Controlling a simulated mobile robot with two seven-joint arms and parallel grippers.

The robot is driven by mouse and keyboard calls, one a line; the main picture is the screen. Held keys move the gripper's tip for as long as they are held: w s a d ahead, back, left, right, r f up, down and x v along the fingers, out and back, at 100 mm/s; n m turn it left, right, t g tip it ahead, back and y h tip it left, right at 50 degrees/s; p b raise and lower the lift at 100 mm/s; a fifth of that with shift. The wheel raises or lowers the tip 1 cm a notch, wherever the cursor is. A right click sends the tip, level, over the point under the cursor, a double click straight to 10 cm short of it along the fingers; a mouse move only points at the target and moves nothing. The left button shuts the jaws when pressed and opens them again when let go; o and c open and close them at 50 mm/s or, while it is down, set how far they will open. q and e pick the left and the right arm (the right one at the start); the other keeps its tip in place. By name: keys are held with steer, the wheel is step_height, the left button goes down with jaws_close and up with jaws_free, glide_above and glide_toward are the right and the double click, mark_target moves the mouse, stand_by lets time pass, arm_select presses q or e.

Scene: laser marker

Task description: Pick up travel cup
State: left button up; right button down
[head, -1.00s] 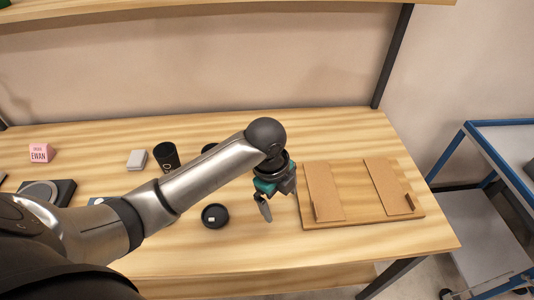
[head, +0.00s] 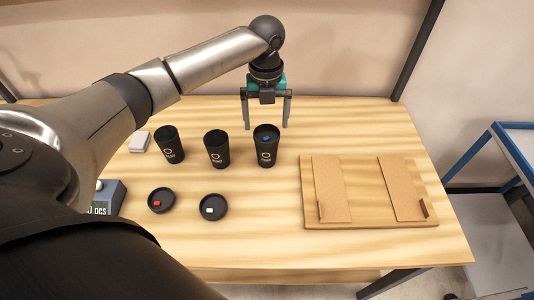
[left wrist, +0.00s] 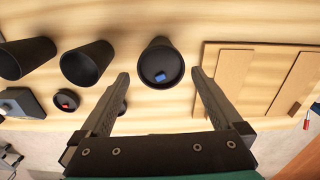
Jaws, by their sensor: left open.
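Three black travel cups stand upright in a row on the wooden table: a left one (head: 168,148), a middle one (head: 217,150) and a right one (head: 266,150). The right cup has something blue in its top; it also shows in the left wrist view (left wrist: 160,62), between and just beyond the fingertips. My left gripper (head: 266,127) is open and empty, fingers pointing down, at the far side of the right cup in the head view. The fingers appear on either side of the cup in the left wrist view (left wrist: 160,73); contact cannot be seen. My right gripper is not in view.
Two round black lids, one with a red mark (head: 161,200) and one with a white mark (head: 213,207), lie in front of the cups. A wooden board (head: 368,217) with two flat panels lies at right. A grey-blue device (head: 108,197) is at left.

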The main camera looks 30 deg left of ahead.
mark_target(267, 135)
arm_select(q)
step_height(267, 135, down, 9)
steer(key=shift+r+b, duration=0.15)
steer(key=shift+b, duration=0.7)
steer(key=shift+c, duration=0.4)
steer(key=c, duration=0.4)
steer(key=shift+r, duration=0.1)
steer(key=shift+c, duration=0.5)
steer(key=shift+r, duration=0.1)
